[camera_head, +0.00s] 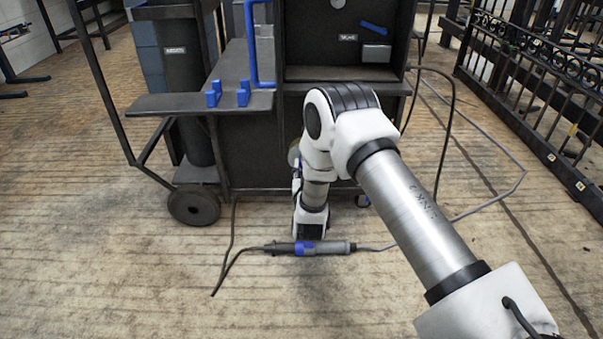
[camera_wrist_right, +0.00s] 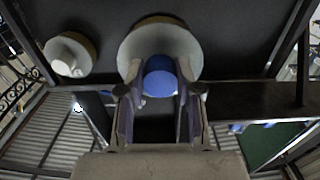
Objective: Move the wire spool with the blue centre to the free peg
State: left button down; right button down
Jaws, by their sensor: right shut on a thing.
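The wire spool with the blue centre (camera_wrist_right: 158,34) shows in the right wrist view as a pale round disc against a dark panel. My right gripper (camera_wrist_right: 158,90) is shut on its blue centre, one finger on each side. To its left is a smaller pale disc with a white hub (camera_wrist_right: 70,54); I cannot tell whether this is a peg or another spool. In the head view my right arm comes in from the right and hides the gripper and most of the spool. My left gripper is not in view.
A dark cart (camera_head: 250,150) with wheels and a shelf (camera_head: 205,98) stands in front of me. A torch-like tool (camera_head: 330,247) with a cable lies on the floor near the cart. Black ornate railings (camera_head: 550,90) stand at the right. The floor at the front left is clear.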

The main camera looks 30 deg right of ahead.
jog(key=shift+r+b+x, duration=0.2)
jog(key=shift+b+x, duration=1.5)
jog(key=shift+x, duration=1.7)
jog(key=shift+r+p, duration=0.15)
jog(key=shift+p, duration=0.35)
jog(key=shift+x, duration=0.9)
jog(key=shift+b+x, duration=0.3)
jog(key=shift+x, duration=0.5)
jog(key=shift+r, duration=0.1)
jog(key=shift+w+d, duration=0.2)
jog(key=shift+p, duration=0.45)
